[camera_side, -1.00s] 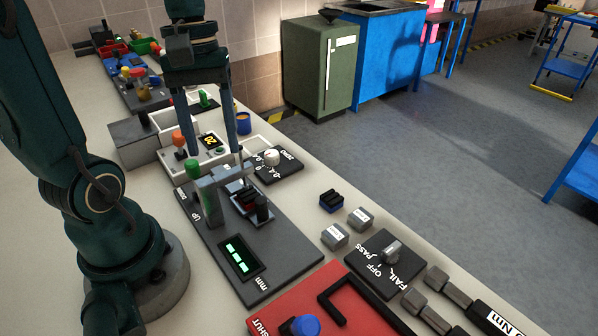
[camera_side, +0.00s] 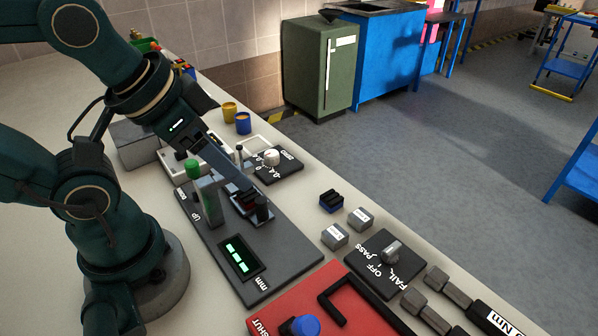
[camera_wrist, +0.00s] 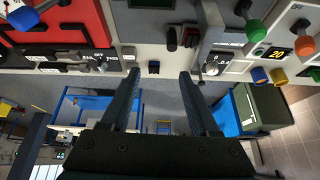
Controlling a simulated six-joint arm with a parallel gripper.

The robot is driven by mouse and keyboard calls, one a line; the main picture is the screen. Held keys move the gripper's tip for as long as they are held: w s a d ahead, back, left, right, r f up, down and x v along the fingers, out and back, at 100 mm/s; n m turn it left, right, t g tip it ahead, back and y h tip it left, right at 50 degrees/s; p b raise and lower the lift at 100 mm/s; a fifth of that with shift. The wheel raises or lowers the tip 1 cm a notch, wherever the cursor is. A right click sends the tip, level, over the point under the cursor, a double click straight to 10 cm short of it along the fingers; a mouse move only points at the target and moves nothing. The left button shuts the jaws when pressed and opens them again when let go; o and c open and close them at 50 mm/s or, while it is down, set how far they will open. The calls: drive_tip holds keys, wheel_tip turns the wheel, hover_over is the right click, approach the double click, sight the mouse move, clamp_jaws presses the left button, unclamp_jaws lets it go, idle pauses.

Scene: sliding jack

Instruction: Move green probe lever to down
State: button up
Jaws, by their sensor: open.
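The green probe lever (camera_side: 193,168) stands on a dark grey panel (camera_side: 281,250) near the label UP, its green cap raised beside a grey post (camera_side: 212,203). In the wrist view its green knob (camera_wrist: 257,31) shows at the upper right on a grey arm. My gripper (camera_side: 256,199) reaches over the panel from the upper left, its fingers in front of the small red-and-black part there. In the wrist view my gripper (camera_wrist: 157,72) is open and empty, with the lever to the right of both fingers. Contact with the panel parts cannot be told.
A lit green display (camera_side: 239,256) sits on the panel. A dial plate (camera_side: 278,166) with a white knob is behind. To the right are a small black-and-blue block (camera_side: 331,201), grey blocks and a PASS/FAIL switch (camera_side: 383,262). A red panel (camera_side: 345,305) is in front.

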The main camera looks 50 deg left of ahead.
drive_tip(key=m, duration=0.1)
drive_tip(key=m+g, duration=0.5)
drive_tip(key=m, duration=1.2)
hover_over(258, 199)
drive_tip(key=shift+n+g, duration=0.3)
drive_tip(key=shift+g, duration=0.1)
wheel_tip(258, 199, down, 13)
drive_tip(key=shift+r, duration=0.15)
drive_tip(key=d, duration=1.2)
drive_tip(key=shift+w, duration=0.15)
drive_tip(key=shift+c, duration=0.4)
